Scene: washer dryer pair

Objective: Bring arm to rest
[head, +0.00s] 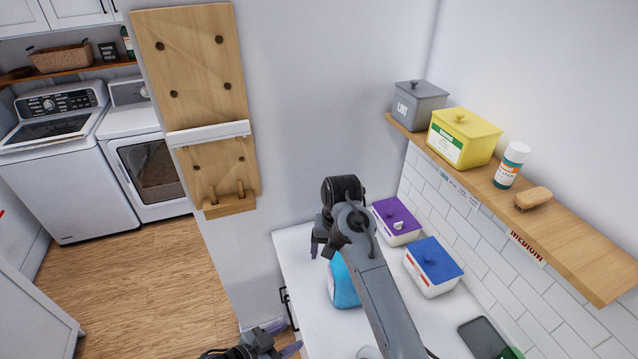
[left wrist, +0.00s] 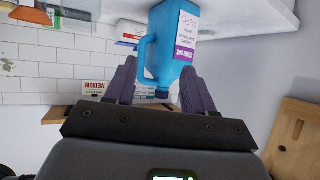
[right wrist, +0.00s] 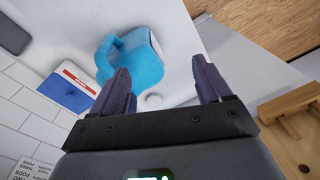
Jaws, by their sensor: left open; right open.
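My left gripper (head: 285,338) is low at the bottom of the head view, left of the white counter (head: 291,243). It is open and empty, its purple fingers pointing right. A blue jug (head: 342,286) stands upright on the counter, partly hidden by my right arm. In the left wrist view the jug (left wrist: 172,45) looks upside down and lines up between the fingers; in the head view they are apart. My right gripper (head: 315,248) is open, pointing down at the counter's left side. The right wrist view shows the jug (right wrist: 132,60) beside one finger, nothing between the fingers.
A purple-lidded box (head: 396,221) and a blue-lidded box (head: 433,267) stand on the counter by the tiled wall. A wooden shelf (head: 570,235) above holds a grey bin (head: 418,103), yellow box (head: 463,137), bottle (head: 511,165) and brush (head: 533,198). A wooden panel (head: 195,70) hangs left.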

